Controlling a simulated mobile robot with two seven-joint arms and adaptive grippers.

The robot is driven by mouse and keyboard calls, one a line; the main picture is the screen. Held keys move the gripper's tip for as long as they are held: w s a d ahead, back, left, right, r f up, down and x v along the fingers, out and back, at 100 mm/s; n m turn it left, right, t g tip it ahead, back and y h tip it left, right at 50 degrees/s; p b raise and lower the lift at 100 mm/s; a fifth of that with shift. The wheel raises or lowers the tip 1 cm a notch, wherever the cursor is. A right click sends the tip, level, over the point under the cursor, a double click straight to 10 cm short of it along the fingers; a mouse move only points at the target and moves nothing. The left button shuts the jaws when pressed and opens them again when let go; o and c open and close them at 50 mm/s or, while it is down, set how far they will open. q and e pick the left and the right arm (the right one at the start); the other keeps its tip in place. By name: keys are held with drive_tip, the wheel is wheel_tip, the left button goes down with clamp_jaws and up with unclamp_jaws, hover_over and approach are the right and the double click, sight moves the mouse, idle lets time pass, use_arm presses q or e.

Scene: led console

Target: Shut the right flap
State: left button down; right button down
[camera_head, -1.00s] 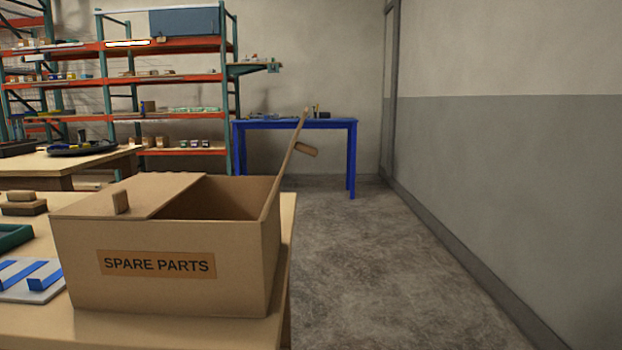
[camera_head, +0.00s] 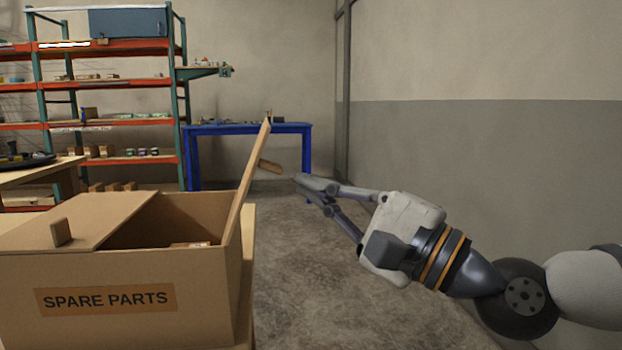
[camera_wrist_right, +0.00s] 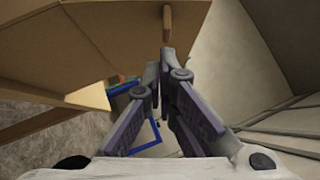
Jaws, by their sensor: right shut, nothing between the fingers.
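The spare parts box (camera_head: 110,310) is a brown carton on the table at the lower left of the head view. Its left flap (camera_head: 75,220) lies shut over the left part of the opening. The right flap (camera_head: 248,182) stands up, tilted outward to the right, with a small block handle (camera_head: 270,167) on its outer side. My right gripper (camera_head: 300,183) is shut and empty, to the right of the flap and close to its handle. In the right wrist view the handle (camera_wrist_right: 167,24) shows just beyond the fingertips (camera_wrist_right: 165,65). My left gripper is not in view.
A blue table (camera_head: 250,129) stands at the back, and a shelf rack (camera_head: 110,125) with orange beams stands behind the box. A wall (camera_head: 480,160) runs along the right. The floor (camera_head: 310,290) right of the box is clear.

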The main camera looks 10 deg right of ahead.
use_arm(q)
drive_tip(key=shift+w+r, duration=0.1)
use_arm(e)
drive_tip(key=shift+a+r, duration=0.15)
drive_tip(key=shift+a, duration=0.35)
